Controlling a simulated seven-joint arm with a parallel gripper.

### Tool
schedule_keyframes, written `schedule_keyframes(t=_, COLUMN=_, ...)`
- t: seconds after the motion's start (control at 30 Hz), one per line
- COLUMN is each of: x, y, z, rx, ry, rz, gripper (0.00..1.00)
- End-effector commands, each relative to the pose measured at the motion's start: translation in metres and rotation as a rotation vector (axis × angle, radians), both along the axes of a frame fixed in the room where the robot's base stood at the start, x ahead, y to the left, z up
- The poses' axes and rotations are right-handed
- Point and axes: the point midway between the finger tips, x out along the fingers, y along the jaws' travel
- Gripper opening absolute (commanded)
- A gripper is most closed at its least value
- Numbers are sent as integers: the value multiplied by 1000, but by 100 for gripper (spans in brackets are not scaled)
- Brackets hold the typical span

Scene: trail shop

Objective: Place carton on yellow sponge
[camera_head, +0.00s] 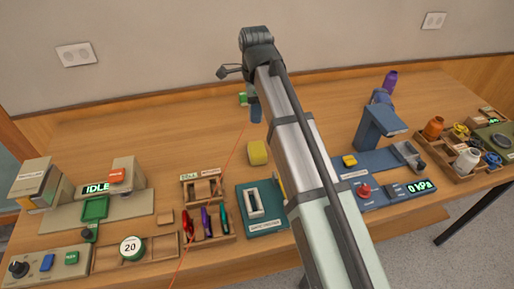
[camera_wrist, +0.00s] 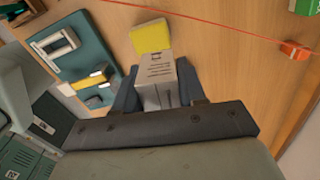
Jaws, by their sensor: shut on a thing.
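In the wrist view a small pale carton (camera_wrist: 158,75) with dark printing sits between the two fingers of my gripper (camera_wrist: 156,88), which is shut on it. The yellow sponge (camera_wrist: 150,37) lies on the wooden table just beyond the carton in that view. Their edges meet in the picture, but I cannot tell whether they touch. In the head view the yellow sponge (camera_head: 258,152) is on open table, in front of my gripper (camera_head: 255,112). I cannot make out the carton there; my arm and gripper hide that area.
A teal board with a white frame (camera_head: 265,208) is near the sponge. A wooden pen rack (camera_head: 208,238) stands to its left, a blue press-like machine (camera_head: 378,125) to the right. A thin red line (camera_head: 235,150) crosses the table. The back left table is clear.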

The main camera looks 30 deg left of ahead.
Motion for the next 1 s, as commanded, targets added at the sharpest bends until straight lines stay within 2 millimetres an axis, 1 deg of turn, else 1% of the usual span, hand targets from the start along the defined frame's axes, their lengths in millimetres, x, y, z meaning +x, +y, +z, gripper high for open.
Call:
schedule_keyframes(t=0.03, x=-10, y=-11, z=-4, rx=0, ry=0, rz=22, gripper=9)
schedule_keyframes(t=0.1, x=-14, y=-15, z=-5, rx=1, ry=-1, rz=64, gripper=9)
schedule_keyframes(t=0.27, x=-13, y=-15, z=-5, rx=0, ry=0, rz=132, gripper=9)
schedule_keyframes(t=0.37, x=-14, y=-15, z=-10, rx=-1, ry=1, rz=145, gripper=9)
schedule_keyframes(t=0.47, x=-14, y=-15, z=-22, rx=-1, ry=1, rz=147, gripper=9)
schedule_keyframes(t=0.7, x=-14, y=-15, z=-59, rx=-1, ry=2, rz=146, gripper=9)
schedule_keyframes(t=0.93, x=-13, y=-14, z=-73, rx=0, ry=0, rz=145, gripper=9)
schedule_keyframes(t=1.0, x=-14, y=-15, z=-81, rx=-1, ry=1, rz=145, gripper=9)
